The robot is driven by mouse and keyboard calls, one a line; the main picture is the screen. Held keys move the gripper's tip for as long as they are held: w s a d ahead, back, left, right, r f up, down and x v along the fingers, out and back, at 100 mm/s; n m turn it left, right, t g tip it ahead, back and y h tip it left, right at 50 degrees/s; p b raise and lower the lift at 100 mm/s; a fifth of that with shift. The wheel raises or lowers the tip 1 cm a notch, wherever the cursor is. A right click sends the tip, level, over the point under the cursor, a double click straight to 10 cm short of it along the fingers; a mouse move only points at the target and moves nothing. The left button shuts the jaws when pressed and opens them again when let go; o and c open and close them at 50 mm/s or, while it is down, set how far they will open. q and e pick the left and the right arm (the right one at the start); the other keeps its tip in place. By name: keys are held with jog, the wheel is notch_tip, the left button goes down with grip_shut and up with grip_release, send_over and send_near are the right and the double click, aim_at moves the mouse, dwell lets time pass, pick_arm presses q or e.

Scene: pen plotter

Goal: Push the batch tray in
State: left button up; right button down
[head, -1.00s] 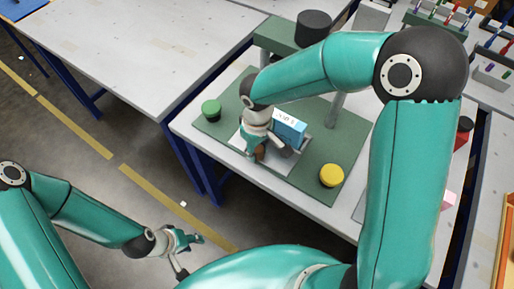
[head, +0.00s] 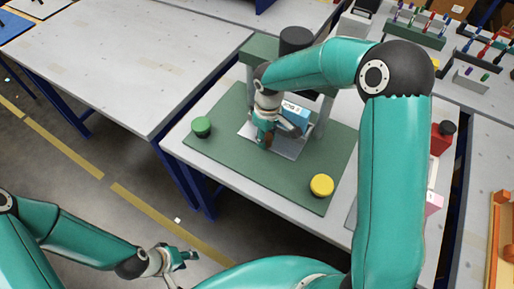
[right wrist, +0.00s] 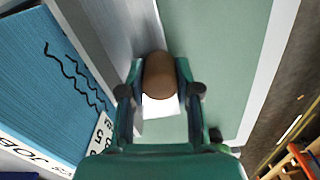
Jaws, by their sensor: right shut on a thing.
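The batch tray (head: 287,150) is a flat grey metal tray lying on the green base plate (head: 230,150) of the press-like machine. A blue block of paper (head: 297,115) with a white label stands on it, partly hidden by my right arm, and also shows in the right wrist view (right wrist: 45,90). My right gripper (head: 266,140) is at the tray's front. In the right wrist view its fingers (right wrist: 160,75) are shut on the tray's brown knob (right wrist: 159,76). My left gripper (head: 183,267) is open and empty over the floor, away from the table.
A green button (head: 201,126) and a yellow button (head: 321,185) stand on the base plate either side of the tray. The machine's frame (head: 262,46) and dark cylinder (head: 296,40) rise behind. An empty table (head: 120,60) stands to the left.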

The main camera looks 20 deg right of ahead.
jog(key=shift+w+d+r, duration=0.15)
jog(key=shift+w+d, duration=0.9)
jog(key=shift+d, duration=0.25)
jog(key=c, duration=0.8)
grip_release()
jog(key=shift+d, duration=0.1)
jog(key=shift+s, duration=0.1)
notch_tip(320, 180, up, 12)
jog(key=shift+f, duration=0.2)
